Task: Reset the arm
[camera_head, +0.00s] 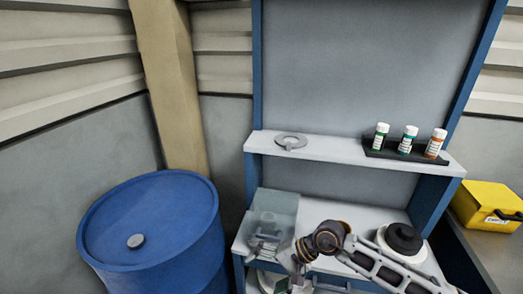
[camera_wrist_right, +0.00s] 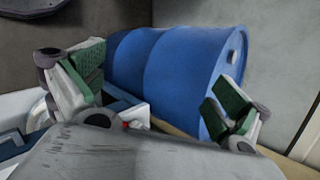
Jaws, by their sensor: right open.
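My right arm (camera_head: 380,268) comes in from the lower right of the head view and reaches over the workstation's worktop (camera_head: 320,210). My left gripper is in neither view.
The barrel (camera_head: 150,225) stands left of the workstation. A clear box (camera_head: 275,207) sits on the worktop near my right gripper, and a black-and-white round object (camera_head: 403,238) behind my forearm. A yellow case (camera_head: 485,205) is at right.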

